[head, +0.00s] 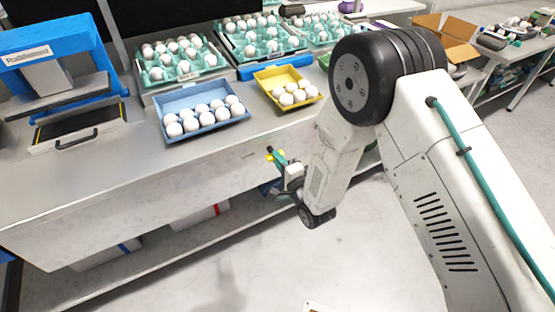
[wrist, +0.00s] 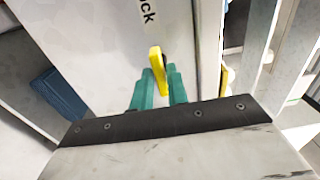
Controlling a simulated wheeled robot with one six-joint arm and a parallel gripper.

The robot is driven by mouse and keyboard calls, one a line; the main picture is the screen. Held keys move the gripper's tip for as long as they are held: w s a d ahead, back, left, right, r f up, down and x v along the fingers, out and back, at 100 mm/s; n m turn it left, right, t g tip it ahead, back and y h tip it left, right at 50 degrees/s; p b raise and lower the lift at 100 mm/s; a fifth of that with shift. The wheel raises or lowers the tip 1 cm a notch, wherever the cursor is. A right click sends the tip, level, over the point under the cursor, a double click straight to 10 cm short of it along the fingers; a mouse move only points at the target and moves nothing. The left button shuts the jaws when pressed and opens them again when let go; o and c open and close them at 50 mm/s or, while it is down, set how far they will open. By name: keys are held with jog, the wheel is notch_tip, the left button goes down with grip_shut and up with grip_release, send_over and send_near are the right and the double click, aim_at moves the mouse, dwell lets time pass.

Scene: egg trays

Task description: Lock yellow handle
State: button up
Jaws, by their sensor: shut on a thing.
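The yellow handle (wrist: 157,60) shows in the wrist view, standing out from a pale panel (wrist: 110,50) with dark lettering that ends in "ck". My gripper (wrist: 159,80) has two green fingers, one on each side of the handle's lower part, and is shut on it. In the head view my gripper (head: 276,158) is at the front face of the bench, below the yellow tray, with a small bit of yellow at its tip. The handle's base is hidden between the fingers.
The steel bench (head: 110,160) carries a blue tray (head: 196,133) and a yellow tray (head: 270,83), both holding eggs. Green egg trays stand behind them. A blue-framed device (head: 45,45) is at the left. A lower shelf (head: 165,245) runs under the bench. The floor in front is clear.

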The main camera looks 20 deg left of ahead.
jog(key=o, duration=0.7)
jog(key=shift+o, duration=0.2)
